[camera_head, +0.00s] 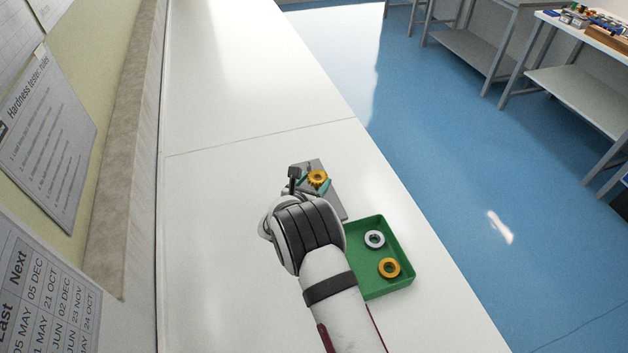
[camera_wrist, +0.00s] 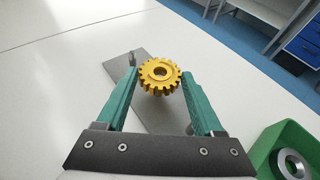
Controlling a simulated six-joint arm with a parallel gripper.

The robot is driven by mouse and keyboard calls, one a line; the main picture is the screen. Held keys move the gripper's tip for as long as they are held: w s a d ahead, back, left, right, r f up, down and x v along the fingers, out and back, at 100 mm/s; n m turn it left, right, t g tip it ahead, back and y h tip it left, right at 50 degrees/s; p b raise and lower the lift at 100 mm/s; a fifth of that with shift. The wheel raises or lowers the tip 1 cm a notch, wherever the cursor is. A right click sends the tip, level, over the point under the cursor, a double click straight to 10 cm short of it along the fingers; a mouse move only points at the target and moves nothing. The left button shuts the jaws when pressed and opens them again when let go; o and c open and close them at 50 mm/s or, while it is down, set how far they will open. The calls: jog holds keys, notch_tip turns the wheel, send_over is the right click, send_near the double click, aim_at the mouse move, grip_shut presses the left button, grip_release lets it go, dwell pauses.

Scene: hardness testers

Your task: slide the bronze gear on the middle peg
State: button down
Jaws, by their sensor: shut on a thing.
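The bronze gear (camera_head: 317,177) looks golden, with a toothed rim and a dark hole through its middle. In the wrist view the gear (camera_wrist: 160,73) sits between the tips of the teal fingers of my gripper (camera_wrist: 160,79), which is shut on it. The gear lies over a grey plate (camera_head: 339,203), tilted in the wrist view. I cannot tell whether it is above a peg or on one. A dark upright post (camera_wrist: 132,59) stands by the left fingertip. The middle peg is not clearly seen; the gear and fingers hide part of the plate (camera_wrist: 160,118).
A green tray (camera_head: 408,262) stands to the right of my arm, near the table's right edge. It holds a silver ring (camera_head: 374,239) and a golden ring (camera_head: 389,268). The white table (camera_head: 235,190) is clear to the left and beyond.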

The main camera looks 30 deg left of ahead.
jog(key=shift+f, duration=0.2)
jog(key=shift+f, duration=0.2)
jog(key=shift+f, duration=0.2)
dwell(0.5)
jog(key=shift+f, duration=0.5)
jog(key=shift+f, duration=0.15)
jog(key=shift+f, duration=0.35)
dwell(0.3)
grip_release()
